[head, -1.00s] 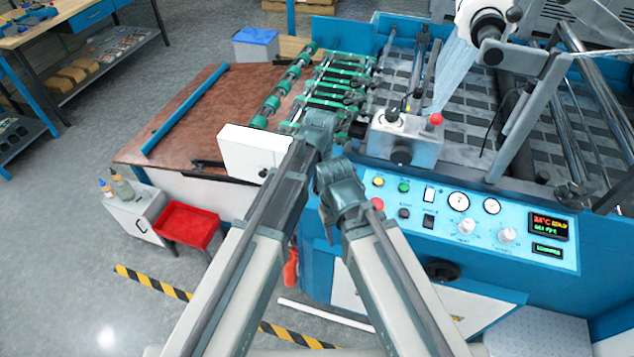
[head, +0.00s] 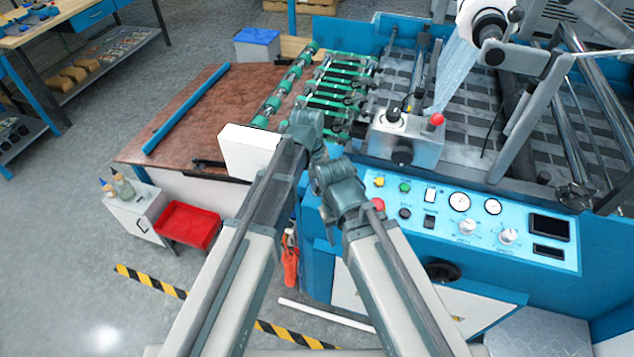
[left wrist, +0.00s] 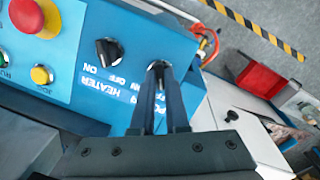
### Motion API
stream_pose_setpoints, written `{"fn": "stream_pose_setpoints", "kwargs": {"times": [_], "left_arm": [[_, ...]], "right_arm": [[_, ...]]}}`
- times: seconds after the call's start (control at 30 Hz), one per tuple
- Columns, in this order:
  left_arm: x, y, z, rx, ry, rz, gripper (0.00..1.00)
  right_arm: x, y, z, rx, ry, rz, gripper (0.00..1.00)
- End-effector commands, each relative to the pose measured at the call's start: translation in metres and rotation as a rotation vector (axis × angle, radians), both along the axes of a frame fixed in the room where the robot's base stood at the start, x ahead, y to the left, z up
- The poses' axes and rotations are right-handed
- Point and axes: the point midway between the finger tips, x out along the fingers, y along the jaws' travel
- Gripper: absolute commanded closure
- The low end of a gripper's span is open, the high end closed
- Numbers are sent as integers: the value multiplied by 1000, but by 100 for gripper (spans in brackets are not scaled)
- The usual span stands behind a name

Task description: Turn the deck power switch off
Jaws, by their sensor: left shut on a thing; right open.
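The power switch (left wrist: 158,67) is a dark rotary knob on the blue panel side in the left wrist view, its label partly covered by my fingers. My left gripper (left wrist: 162,82) is shut on this knob. A black heater knob (left wrist: 109,51) with ON and OFF marks sits beside it. In the head view the power switch is hidden behind my arms. The deck's displays (head: 549,227) are dark. My right gripper (head: 328,172) is open and close below my left wrist; its fingers are mostly hidden.
A red stop button (left wrist: 20,14) and a yellow jog button (left wrist: 42,75) are near the knobs. The control panel (head: 520,255) has dials and several buttons. A red bin (head: 188,224) and a small white cabinet (head: 128,222) stand at the left. Grey floor is open in front.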

Motion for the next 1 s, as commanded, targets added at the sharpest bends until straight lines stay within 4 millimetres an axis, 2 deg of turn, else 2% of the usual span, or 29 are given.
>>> {"fn": "stream_pose_setpoints", "kwargs": {"times": [0.63, 0.67, 0.8, 1.0], "left_arm": [[-3, 0, -2, -8, 10, 44, 100], [-3, 0, -2, -8, 10, 44, 84], [-3, 0, -1, -9, 9, 44, 59], [-1, -1, -1, -10, 6, 42, 57]], "right_arm": [[0, 0, -2, 0, 0, 0, 50], [0, 0, -2, 0, 0, 0, 50], [0, 0, -2, 0, 0, 0, 50], [0, 0, -1, 0, 0, 0, 50]]}}
